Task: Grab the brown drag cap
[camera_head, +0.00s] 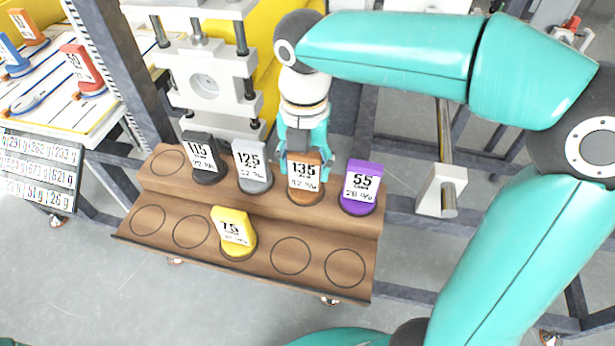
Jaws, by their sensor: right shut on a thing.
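The brown drag cap (305,186), labelled 135, stands upright on the upper step of the wooden rack (180,256), between the grey cap and the purple cap. My right gripper (303,158) comes down from behind it and is shut on its upper part. The fingers are partly hidden behind the cap and its label. The cap's base appears to be at its place on the rack; I cannot tell if it is lifted. My left gripper does not show; only a bit of teal arm shows at the bottom edge.
A black cap (205,160), a grey cap (251,168) and a purple cap (361,188) stand on the upper step. A yellow cap (234,234) stands on the lower step among empty circles. A metal press (204,84) stands behind. A white board (55,85) holds red and blue caps at left.

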